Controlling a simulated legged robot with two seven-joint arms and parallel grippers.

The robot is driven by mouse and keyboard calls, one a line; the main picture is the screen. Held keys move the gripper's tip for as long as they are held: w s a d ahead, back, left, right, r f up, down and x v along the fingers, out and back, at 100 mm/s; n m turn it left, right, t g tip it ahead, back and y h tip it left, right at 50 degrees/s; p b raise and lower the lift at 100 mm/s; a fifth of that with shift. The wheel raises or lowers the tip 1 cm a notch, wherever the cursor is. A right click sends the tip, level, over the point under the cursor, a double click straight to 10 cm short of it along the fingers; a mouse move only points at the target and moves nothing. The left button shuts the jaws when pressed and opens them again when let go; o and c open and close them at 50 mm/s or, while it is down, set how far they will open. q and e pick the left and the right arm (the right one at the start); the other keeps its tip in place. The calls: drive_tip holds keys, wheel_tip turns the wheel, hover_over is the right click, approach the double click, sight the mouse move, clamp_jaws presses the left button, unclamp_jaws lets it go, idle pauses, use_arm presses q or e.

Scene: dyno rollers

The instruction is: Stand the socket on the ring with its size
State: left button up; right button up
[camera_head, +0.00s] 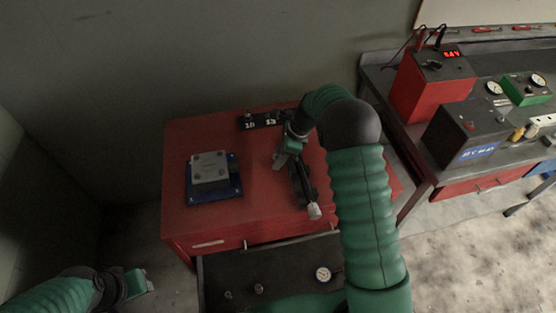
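A black strip (260,121) with white labels, which look like 10 and 13, lies at the back of the red cabinet top; small shapes on it are too small to make out as rings or a socket. Two small dark metal pieces, possibly sockets, lie in the open drawer: one left (228,295), one right (259,288). My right gripper (281,159) points down over the cabinet top, in front of the strip; its finger gap and anything between the fingers cannot be made out. My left gripper (140,283) is low at the left, away from the cabinet, its finger gap unclear.
A dark tool with a pale end (314,211) lies beside my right gripper. A blue base with a grey metal block (210,167) stands left on the red cabinet (262,205). The open drawer (215,270) holds a dial gauge (323,274). A bench with instruments (435,80) stands right.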

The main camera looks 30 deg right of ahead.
drive_tip(key=shift+a+r, duration=0.1)
drive_tip(key=shift+a, duration=0.4)
clamp_jaws()
drive_tip(key=shift+d, duration=0.3)
